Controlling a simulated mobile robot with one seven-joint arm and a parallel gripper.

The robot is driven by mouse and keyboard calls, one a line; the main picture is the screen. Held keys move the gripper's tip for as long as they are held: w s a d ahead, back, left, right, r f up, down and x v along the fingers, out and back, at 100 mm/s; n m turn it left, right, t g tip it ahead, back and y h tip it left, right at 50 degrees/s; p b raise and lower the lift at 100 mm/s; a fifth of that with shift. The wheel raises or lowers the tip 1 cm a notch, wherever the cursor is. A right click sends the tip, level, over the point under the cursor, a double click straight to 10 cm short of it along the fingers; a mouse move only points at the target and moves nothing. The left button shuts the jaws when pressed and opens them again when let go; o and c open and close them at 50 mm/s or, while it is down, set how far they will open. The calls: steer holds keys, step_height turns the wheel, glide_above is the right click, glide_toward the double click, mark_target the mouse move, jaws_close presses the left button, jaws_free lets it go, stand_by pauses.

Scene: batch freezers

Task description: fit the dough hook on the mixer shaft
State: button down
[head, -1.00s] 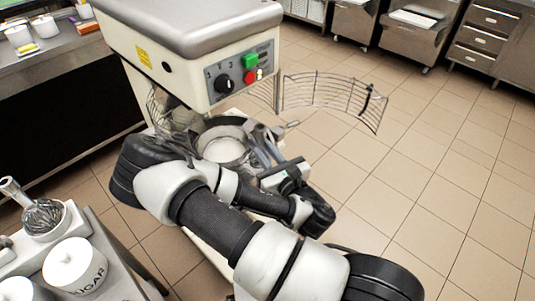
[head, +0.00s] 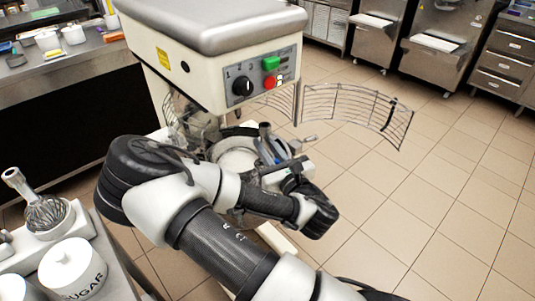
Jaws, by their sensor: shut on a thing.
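The cream mixer (head: 215,68) stands at the upper middle of the head view, with a steel bowl (head: 236,160) below its head. The shaft is hidden under the head. My gripper (head: 268,146) is over the bowl's right side, below the control panel, and is shut. A grey metal piece, apparently the dough hook (head: 265,131), stands upright at the jaws. Its lower part is hidden by my gripper and arm, so its full shape and any contact with the shaft cannot be told.
The wire guard (head: 350,109) is swung open to the right of the mixer. A dark-fronted counter (head: 70,115) is at left. Tiled floor at right is clear.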

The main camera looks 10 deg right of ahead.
steer(key=b, duration=0.3)
steer(key=shift+w+a+f, duration=0.15)
steer(key=shift+w, duration=0.05)
steer(key=b, duration=0.4)
steer(key=shift+w, duration=0.1)
steer(key=shift+x, duration=1.15)
steer(key=a+x, duration=0.2)
steer(key=x, duration=0.8)
steer(key=shift+a+r+p, duration=0.25)
steer(key=shift+r+p, duration=0.2)
steer(key=shift+a, duration=0.1)
steer(key=shift+r+p, duration=0.8)
steer(key=shift+r, duration=0.45)
stand_by(1.5)
